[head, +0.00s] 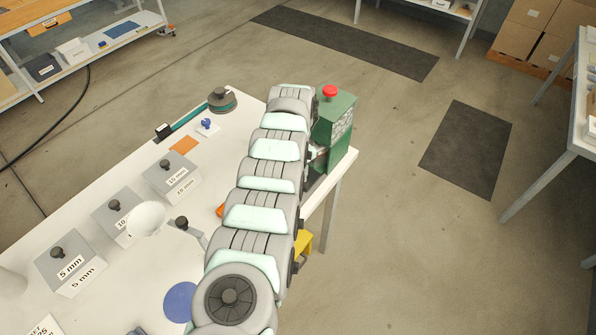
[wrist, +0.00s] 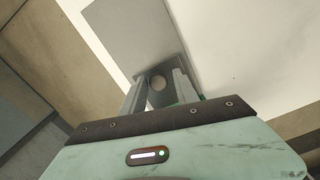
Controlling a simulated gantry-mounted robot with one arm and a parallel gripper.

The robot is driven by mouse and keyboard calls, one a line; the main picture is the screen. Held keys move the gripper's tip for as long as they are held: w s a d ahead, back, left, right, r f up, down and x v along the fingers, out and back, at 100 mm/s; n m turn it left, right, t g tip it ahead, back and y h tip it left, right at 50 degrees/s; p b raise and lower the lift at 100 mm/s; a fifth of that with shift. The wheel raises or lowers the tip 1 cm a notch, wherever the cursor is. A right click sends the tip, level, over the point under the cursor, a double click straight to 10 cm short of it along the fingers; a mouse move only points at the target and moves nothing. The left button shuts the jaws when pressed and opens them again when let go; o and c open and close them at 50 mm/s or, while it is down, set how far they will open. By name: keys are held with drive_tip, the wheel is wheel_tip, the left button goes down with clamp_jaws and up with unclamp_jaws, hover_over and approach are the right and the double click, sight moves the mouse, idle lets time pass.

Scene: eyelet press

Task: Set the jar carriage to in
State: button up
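The green press (head: 336,122) with a red button (head: 329,92) on top stands at the far right corner of the white table, partly behind my arm. My gripper's two fingers are apart, one on each side of the knob, with gaps showing. In the head view my arm hides my gripper and the front of the press.
Lidded boxes labelled 5 mm (head: 71,265), 10 mm (head: 119,219) and 15 mm (head: 173,178) stand along the table's left.

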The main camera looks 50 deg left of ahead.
drive_tip(key=shift+o, duration=0.8)
drive_tip(key=shift+w+d, duration=0.1)
wheel_tip(320, 180, up, 11)
drive_tip(key=p, duration=0.3)
drive_tip(key=shift+f, duration=0.1)
